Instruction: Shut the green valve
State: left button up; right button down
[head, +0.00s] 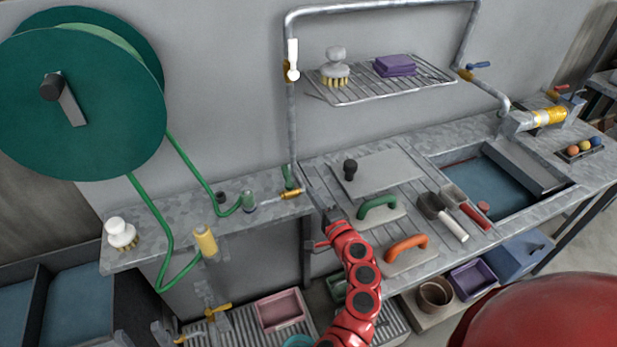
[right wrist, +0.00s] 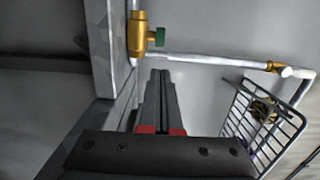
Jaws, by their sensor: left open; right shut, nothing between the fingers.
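The green valve is a brass body with a short green handle. In the head view, the green handle (head: 288,183) is low on the wall pipe, behind the counter edge. In the right wrist view, the green handle (right wrist: 159,37) sticks out to the right of its brass body (right wrist: 137,35). My right gripper (head: 303,172) is at the end of the red arm, close to the valve. Its dark fingers (right wrist: 160,74) are shut with nothing between them, just short of the valve and apart from it in the picture. My left gripper (head: 140,334) shows only its open fingertips at the bottom left edge.
The wire shelf (head: 350,98) with a brush and purple cloth is up right. A white-handled valve (head: 292,62) sits higher on the same pipe. Green and orange handled tools (head: 405,248) lie right of the arm.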

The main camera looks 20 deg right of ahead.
aim_at(287, 177)
jog(key=w, duration=0.6)
jog(key=w+a+p, duration=0.1)
jog(key=w, duration=0.2)
jog(key=shift+w+f, duration=0.1)
jog(key=shift+w, duration=0.1)
jog(key=y+b, duration=0.1)
jog(key=a+n+y+b, duration=0.1)
jog(key=shift+w+a+f+n+b, duration=0.15)
jog(key=shift+w+n+b, duration=0.15)
jog(key=shift+b, duration=0.1)
jog(key=shift+g+y, duration=0.3)
jog(key=shift+y, duration=0.2)
jog(key=shift+a+n, duration=0.1)
jog(key=shift+n, duration=0.2)
jog(key=shift+a, duration=0.1)
